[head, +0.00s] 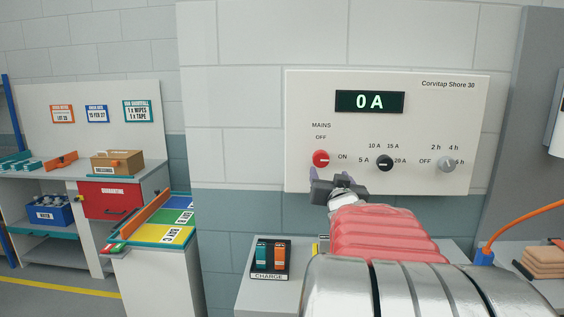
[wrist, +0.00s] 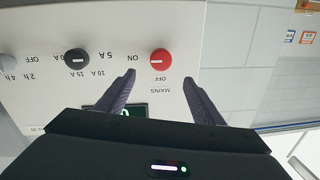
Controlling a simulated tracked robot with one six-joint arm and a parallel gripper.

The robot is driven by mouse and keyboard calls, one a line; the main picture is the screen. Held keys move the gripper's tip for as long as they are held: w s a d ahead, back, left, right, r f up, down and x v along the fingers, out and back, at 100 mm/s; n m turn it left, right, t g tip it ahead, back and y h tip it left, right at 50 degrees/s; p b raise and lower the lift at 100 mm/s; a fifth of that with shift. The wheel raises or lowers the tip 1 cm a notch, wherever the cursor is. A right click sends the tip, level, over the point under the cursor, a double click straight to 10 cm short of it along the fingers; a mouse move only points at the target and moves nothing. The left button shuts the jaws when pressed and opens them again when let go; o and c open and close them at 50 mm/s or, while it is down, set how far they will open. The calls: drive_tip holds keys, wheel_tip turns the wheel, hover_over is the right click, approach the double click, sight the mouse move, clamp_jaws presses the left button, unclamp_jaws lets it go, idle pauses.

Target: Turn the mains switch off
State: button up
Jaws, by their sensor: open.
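The mains switch is a red round knob (head: 321,159) at the lower left of the white panel (head: 470,130), with OFF above it and ON to its right. Its white mark lies level, in line with ON. The wrist view shows the panel upside down, with the red knob (wrist: 160,62) just beyond the gap between my fingertips. My gripper (wrist: 160,78) is open and empty, one finger to each side of the knob's line. In the head view my gripper (head: 328,176) is just below and right of the knob; contact does not show.
A black current knob (head: 385,163) and a grey timer knob (head: 447,164) sit to the right. Below are a charge holder (head: 270,260) and an orange cable (head: 520,232). A shelf bench (head: 85,180) stands at left.

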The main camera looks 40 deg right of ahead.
sight(321, 160)
drive_tip(key=shift+w+d, duration=0.1)
drive_tip(key=shift+x, duration=6.8)
drive_tip(key=shift+f, duration=0.1)
drive_tip(key=shift+c, duration=0.6)
drive_tip(key=c, duration=0.9)
